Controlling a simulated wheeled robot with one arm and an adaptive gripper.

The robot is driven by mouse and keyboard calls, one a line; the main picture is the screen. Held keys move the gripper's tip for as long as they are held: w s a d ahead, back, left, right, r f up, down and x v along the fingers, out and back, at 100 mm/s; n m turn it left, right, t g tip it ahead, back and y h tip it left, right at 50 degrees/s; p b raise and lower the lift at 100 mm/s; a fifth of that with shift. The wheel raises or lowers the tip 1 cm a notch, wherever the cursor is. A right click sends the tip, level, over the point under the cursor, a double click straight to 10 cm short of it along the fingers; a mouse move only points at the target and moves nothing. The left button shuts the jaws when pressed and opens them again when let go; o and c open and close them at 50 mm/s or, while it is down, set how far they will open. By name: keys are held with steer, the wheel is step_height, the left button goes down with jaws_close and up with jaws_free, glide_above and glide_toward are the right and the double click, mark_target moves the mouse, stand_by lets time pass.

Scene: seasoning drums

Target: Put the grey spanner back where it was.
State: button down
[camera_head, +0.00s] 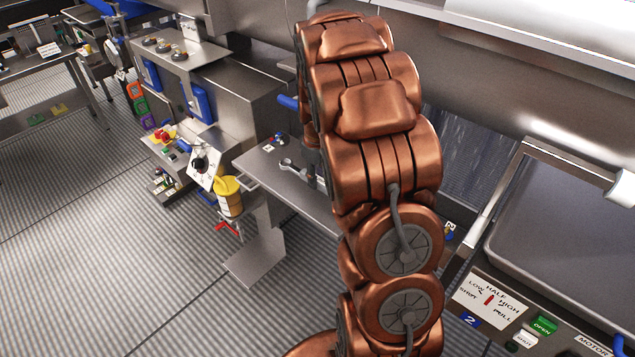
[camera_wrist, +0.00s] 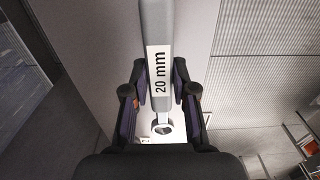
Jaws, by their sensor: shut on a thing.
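The grey spanner (camera_wrist: 157,30) runs lengthwise between the two dark fingers of my gripper (camera_wrist: 159,95) in the wrist view, with a white "20 mm" label on its handle. My gripper is shut on it. The narrower lower end of the spanner shows between the fingers. In the head view, the spanner's silver jaw end (camera_head: 289,164) shows left of my arm, at or just above a metal shelf (camera_head: 262,178); I cannot tell whether it touches. My copper arm hides most of the gripper and the rest of the spanner there.
A small white tag (camera_head: 268,148) sits near the shelf's back edge. A panel with switches (camera_head: 500,305) and a large metal tray (camera_head: 570,225) are at right. The floor at lower left is clear.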

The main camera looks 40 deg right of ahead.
steer(key=shift+f+p, duration=0.85)
steer(key=shift+f, duration=0.9)
steer(key=shift+f, duration=0.15)
steer(key=c, duration=0.9)
jaws_free()
steer(key=shift+c, duration=0.2)
